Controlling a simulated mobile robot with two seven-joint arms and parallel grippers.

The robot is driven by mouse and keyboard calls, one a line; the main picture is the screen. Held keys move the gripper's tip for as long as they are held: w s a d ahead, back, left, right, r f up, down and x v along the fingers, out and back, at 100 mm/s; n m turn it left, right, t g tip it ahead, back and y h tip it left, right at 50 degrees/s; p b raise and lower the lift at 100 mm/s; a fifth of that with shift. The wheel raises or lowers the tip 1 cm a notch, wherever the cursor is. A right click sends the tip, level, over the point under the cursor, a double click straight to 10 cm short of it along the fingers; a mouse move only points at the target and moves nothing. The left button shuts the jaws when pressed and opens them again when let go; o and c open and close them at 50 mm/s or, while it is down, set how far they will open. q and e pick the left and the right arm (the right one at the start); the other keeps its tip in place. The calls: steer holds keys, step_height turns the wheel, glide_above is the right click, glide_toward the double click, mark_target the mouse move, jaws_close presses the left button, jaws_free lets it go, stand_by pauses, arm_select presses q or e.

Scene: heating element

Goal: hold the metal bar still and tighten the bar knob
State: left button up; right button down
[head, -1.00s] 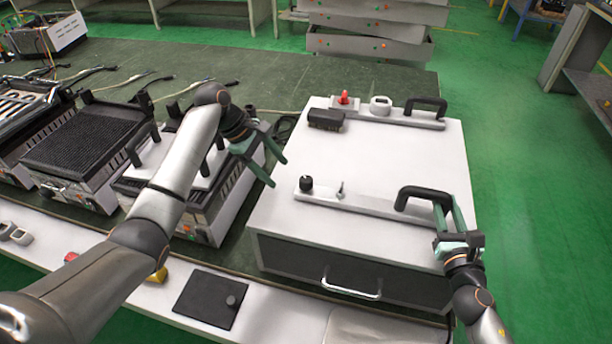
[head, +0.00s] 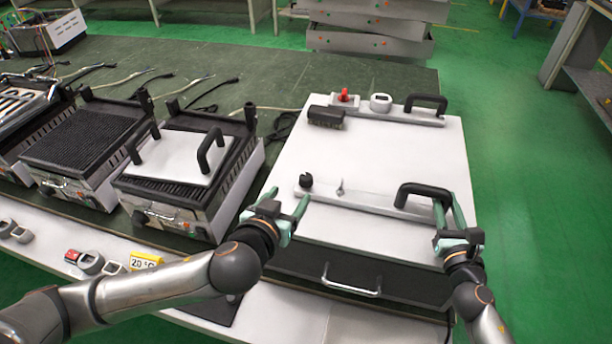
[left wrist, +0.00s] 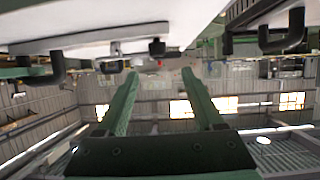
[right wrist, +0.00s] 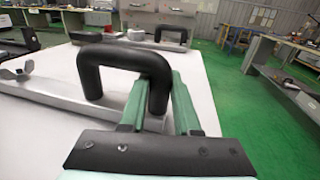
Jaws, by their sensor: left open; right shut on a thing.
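The near metal bar (head: 359,201) lies on the white box top, with a black handle at its right end and a black bar knob (head: 306,181) at its left end. A small wing nut (head: 340,187) stands beside the knob. My right gripper (head: 447,208) is shut on the black handle (head: 424,190); the right wrist view shows the handle (right wrist: 122,58) between its fingers. My left gripper (head: 287,206) is open and empty, just below and left of the knob in the head view. In the left wrist view, the knob (left wrist: 157,47) appears beyond the fingers, apart from them.
A second bar (head: 400,116) with a handle, red knob and white ring lies at the box's far side, near a black brush-like block (head: 326,117). Grills (head: 178,180) stand on the left. A drawer handle (head: 350,287) sticks out of the box front.

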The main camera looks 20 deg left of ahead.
mark_target(304, 178)
arm_select(q)
steer(key=shift+d, duration=0.15)
steer(key=x, duration=1.1)
steer(key=shift+w, duration=0.35)
jaws_close()
